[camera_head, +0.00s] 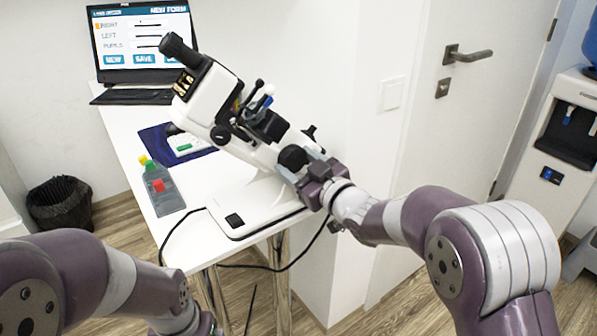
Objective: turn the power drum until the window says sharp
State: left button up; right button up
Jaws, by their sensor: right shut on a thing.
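A white and black lensmeter (212,98) stands tilted on its white base (262,205) near the table's front right corner. Its black eyepiece points up to the left. A small window (184,84) with yellowish marks sits below the eyepiece; its marks are too small to read. The black power drum (292,157) is on the lensmeter's lower right side. My right gripper (300,168) is shut on the power drum, with its fingers around it. My left arm comes in at the lower left; its gripper is out of the frame.
A black cable hangs at the front edge. A door and a water dispenser (570,125) stand at right, a bin (60,205) at left.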

jog(key=shift+n+b, duration=0.6)
jog(key=shift+n, duration=0.5)
jog(key=o, duration=0.8)
jog(key=shift+d, duration=0.1)
jog(key=p+v, duration=0.2)
jog(key=v, duration=1)
jog(key=shift+s+d, duration=0.15)
jog(key=shift+s, duration=0.15)
